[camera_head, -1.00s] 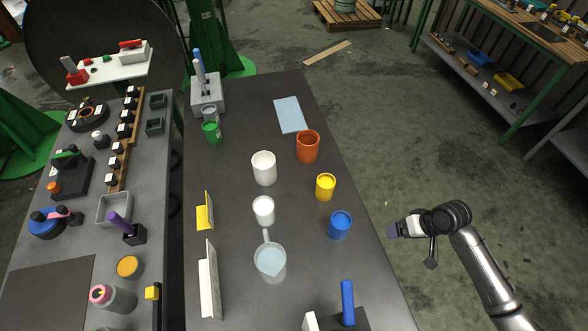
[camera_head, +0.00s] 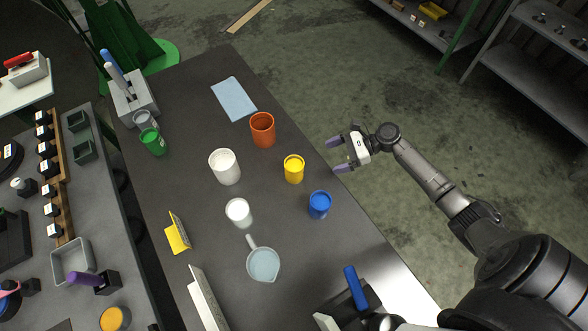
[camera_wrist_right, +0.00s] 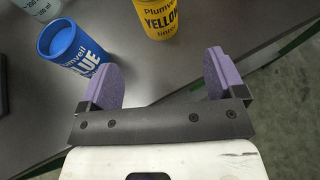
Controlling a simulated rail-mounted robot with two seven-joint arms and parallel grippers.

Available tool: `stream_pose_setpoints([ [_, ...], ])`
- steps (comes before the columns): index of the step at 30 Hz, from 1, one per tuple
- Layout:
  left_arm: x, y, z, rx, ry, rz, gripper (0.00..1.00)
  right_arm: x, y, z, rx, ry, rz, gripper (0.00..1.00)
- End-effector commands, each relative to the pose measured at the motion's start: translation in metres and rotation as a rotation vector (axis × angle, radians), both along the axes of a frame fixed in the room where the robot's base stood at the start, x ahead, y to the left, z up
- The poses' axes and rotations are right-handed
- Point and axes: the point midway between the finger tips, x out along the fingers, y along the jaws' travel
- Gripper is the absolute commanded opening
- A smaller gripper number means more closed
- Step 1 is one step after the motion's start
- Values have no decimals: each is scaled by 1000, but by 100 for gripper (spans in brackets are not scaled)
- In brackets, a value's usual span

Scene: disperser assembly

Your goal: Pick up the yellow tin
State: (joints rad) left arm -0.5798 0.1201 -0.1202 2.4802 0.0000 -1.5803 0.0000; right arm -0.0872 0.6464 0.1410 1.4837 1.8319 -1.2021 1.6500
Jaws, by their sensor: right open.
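The yellow tin (camera_head: 294,170) stands upright on the dark table, between the orange tin and the blue tin. It also shows at the top of the right wrist view (camera_wrist_right: 158,18), with its "YELLOW" label facing the camera. My right gripper (camera_head: 334,156) is open and empty beyond the table's right edge, to the right of the yellow tin and apart from it. In the right wrist view its purple fingers (camera_wrist_right: 166,82) are spread, with the yellow tin ahead of the gap. My left gripper is not in view.
The blue tin (camera_head: 319,205) stands close to the yellow tin, toward the front. The orange tin (camera_head: 262,130) is behind it. White cups (camera_head: 225,167) and a clear jug (camera_head: 263,264) stand to the left. A blue-handled tool (camera_head: 355,288) is at the table's front.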

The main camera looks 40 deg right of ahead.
Motion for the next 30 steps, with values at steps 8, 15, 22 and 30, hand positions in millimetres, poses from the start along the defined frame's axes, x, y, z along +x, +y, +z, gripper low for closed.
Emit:
stream_pose_setpoints([
  [8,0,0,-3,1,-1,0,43,23,39,-18,1,-1,1,89],
  [15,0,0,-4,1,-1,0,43,32,55,-27,-2,-1,2,89],
  [22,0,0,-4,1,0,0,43,35,61,-30,-2,-1,2,89],
  [30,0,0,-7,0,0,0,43,48,87,-44,-1,-1,3,89],
])
